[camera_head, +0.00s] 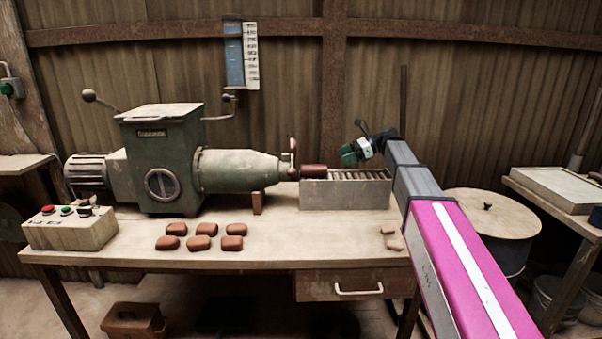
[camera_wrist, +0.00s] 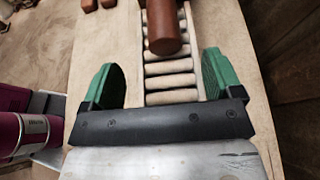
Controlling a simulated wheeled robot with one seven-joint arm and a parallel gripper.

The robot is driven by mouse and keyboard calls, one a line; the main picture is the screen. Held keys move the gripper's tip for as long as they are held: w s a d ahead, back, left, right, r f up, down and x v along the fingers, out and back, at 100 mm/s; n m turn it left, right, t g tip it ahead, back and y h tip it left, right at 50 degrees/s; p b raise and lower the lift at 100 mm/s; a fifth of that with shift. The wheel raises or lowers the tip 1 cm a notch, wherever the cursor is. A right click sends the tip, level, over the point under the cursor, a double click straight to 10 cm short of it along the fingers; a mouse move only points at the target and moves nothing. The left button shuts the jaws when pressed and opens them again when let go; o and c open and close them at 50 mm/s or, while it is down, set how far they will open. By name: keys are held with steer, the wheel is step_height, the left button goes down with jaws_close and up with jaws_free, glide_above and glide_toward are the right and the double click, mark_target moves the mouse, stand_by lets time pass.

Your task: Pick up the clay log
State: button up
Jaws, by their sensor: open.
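The clay log (camera_head: 314,171) is a short reddish-brown cylinder. It lies on the left end of the roller tray (camera_head: 345,194), by the nozzle of the green machine. In the wrist view the log (camera_wrist: 166,28) lies along the rollers, beyond my fingertips. My gripper (camera_head: 357,151) is above the right part of the roller tray, to the right of the log. In the wrist view my gripper (camera_wrist: 160,82) is open, with its two green fingers set wide apart on either side of the rollers and nothing between them.
The green extruder (camera_head: 165,165) stands on the table (camera_head: 270,240) left of the rollers. Several brown clay pieces (camera_head: 203,236) lie in front of it. A control box (camera_head: 70,227) sits at the left edge. A round-lidded drum (camera_head: 490,212) stands to the right.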

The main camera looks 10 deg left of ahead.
mark_target(318, 166)
steer(key=shift+s+a, duration=0.15)
steer(key=shift+a, duration=0.4)
steer(key=x, duration=0.5)
steer(key=shift+a+f, duration=0.25)
steer(key=shift+f+x, duration=0.25)
steer(key=shift+x, duration=2.25)
steer(key=shift+d, duration=0.1)
steer(key=c, duration=1.3)
